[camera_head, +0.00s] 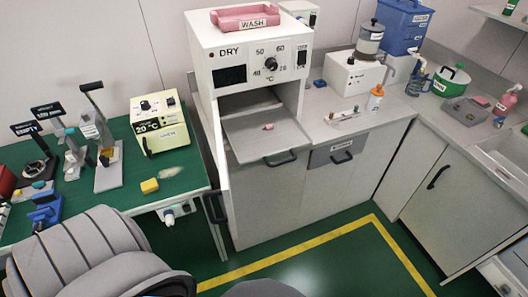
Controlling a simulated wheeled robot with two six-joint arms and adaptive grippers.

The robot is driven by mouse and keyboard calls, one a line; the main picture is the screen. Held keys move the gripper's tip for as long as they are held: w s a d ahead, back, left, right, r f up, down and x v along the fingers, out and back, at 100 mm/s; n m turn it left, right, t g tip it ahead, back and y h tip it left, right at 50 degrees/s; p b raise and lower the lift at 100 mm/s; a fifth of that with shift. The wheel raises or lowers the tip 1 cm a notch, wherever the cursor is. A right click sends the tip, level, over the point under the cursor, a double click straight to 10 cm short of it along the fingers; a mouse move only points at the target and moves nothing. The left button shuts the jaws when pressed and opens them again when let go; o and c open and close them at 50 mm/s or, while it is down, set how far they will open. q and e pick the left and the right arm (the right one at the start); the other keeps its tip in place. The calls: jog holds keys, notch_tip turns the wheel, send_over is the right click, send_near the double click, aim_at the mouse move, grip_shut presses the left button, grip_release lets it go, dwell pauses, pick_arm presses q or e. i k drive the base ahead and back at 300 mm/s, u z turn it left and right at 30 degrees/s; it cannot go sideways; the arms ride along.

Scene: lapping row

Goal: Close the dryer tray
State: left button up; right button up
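The dryer (262,42) is a tall white machine with a DRY label, a dark display and a knob. Its front opening is below the panel. The grey dryer tray (245,140) sticks out of this opening toward me, with a dark handle (280,159) on its front edge. A small pinkish item (268,127) lies on the tray. Neither of my grippers shows in the head view. A large grey segmented part of my own arm fills the bottom left, well apart from the tray.
A thin upright panel with a dark handle (215,207) stands at the dryer's left side. A green workbench (175,180) with instruments is at left. A closed drawer (338,150) and a counter are at right. The green floor (300,270) in front is clear.

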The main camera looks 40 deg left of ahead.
aim_at(245, 134)
jog(key=k, duration=0.25)
jog(key=u, duration=1)
jog(key=i, duration=0.5)
jog(key=z, duration=0.05)
jog(key=k, duration=1.1)
jog(key=u, duration=1)
jog(key=i, duration=0.75)
jog(key=z, duration=0.45)
jog(key=i, duration=0.7)
jog(key=z, duration=0.8)
